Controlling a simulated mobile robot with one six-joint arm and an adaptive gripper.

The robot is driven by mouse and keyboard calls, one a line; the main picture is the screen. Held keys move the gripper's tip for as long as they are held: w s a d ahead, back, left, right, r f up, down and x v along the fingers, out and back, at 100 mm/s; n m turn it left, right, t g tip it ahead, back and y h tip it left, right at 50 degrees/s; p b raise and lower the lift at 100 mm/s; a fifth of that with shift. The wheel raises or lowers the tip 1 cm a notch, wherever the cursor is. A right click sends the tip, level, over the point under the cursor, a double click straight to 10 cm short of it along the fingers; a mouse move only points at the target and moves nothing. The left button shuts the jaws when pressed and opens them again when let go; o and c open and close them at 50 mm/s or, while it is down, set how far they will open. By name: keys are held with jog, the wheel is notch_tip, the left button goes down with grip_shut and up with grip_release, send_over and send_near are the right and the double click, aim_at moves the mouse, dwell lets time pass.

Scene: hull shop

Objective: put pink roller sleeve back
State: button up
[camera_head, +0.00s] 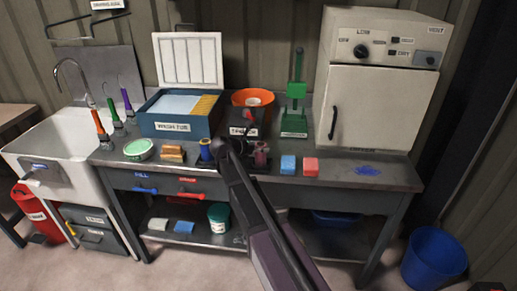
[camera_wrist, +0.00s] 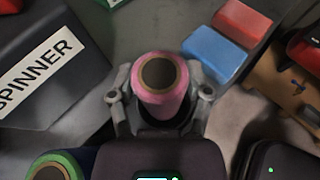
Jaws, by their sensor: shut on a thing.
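The pink roller sleeve (camera_wrist: 166,104), with a dark brown core, stands between the two fingers of my gripper (camera_wrist: 160,106) in the wrist view. The fingers are shut on its sides. In the head view the sleeve (camera_head: 261,154) is a small dark pink shape on or just above the workbench, right beside the end of my arm. My gripper is partly hidden there by my own arm. I cannot tell whether the sleeve touches the bench top.
The spinner box (camera_wrist: 45,62) is left of my gripper, and a green-rimmed sleeve (camera_wrist: 55,162) is lower left. Blue (camera_wrist: 214,54) and red (camera_wrist: 242,22) blocks lie to the right. The wash tub (camera_head: 178,118), green stand (camera_head: 296,92) and oven (camera_head: 378,95) stand behind on the bench (camera_head: 335,174).

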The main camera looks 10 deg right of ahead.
jog(key=shift+f, duration=0.1)
jog(key=o, duration=1.2)
jog(key=shift+r, duration=0.2)
jog(key=p+v, duration=0.4)
jog(key=v, duration=0.8)
jog(key=shift+p, duration=0.3)
